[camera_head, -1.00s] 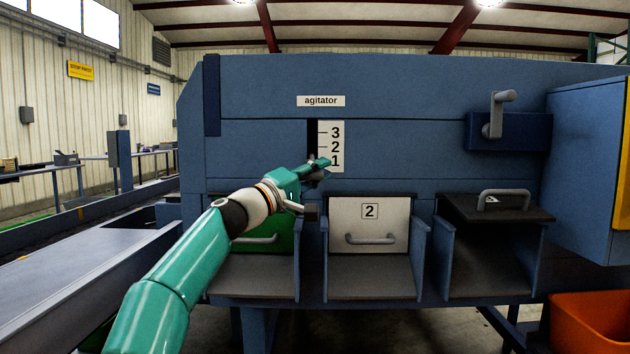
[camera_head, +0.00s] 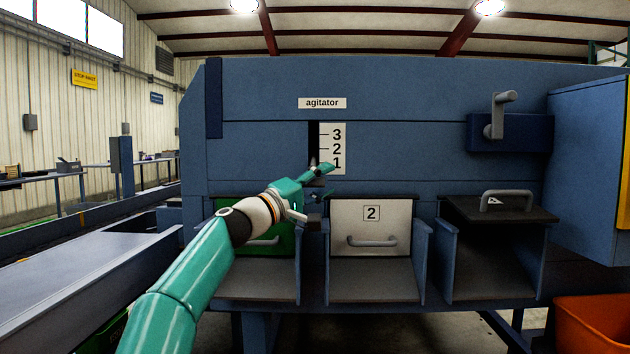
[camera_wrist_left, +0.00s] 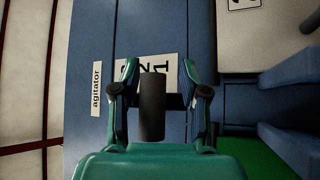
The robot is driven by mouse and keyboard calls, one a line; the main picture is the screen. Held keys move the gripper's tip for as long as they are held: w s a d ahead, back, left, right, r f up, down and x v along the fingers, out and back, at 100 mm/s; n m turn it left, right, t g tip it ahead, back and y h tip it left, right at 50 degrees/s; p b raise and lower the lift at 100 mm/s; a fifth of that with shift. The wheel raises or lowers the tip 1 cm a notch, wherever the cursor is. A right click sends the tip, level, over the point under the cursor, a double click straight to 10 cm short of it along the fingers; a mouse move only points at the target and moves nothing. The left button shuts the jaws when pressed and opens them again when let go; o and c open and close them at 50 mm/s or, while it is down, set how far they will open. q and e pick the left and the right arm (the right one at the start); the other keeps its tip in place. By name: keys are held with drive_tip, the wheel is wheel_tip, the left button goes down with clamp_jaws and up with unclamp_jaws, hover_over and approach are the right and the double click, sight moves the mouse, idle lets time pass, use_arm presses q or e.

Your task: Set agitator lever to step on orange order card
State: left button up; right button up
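The agitator scale (camera_head: 331,149), a white plate marked 3, 2, 1 from top to bottom, sits beside a dark vertical slot (camera_head: 313,137) in the blue machine. My left gripper (camera_head: 321,180) is at the slot's lower end, near the 1. In the left wrist view a dark cylindrical lever knob (camera_wrist_left: 152,106) lies between the two fingers, with a visible gap on each side, so the gripper is open around it. The gripper hides most of the lever in the head view, so its exact step is hard to tell. No orange order card shows. My right gripper is out of view.
Below the slot are a green-fronted bin (camera_head: 284,240), a white bin front marked 2 (camera_head: 371,214) and a dark flap with a handle (camera_head: 497,209). A grey crank (camera_head: 496,113) sticks out at upper right. An orange crate (camera_head: 592,325) stands at lower right.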

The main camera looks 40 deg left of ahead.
use_arm(q)
drive_tip(key=shift+s+r, duration=0.1)
drive_tip(key=shift+r, duration=0.05)
drive_tip(key=shift+s+a, duration=0.1)
drive_tip(key=shift+s, duration=0.15)
drive_tip(key=v, duration=1.1)
drive_tip(key=shift+s+f, duration=0.15)
drive_tip(key=shift+f, duration=0.15)
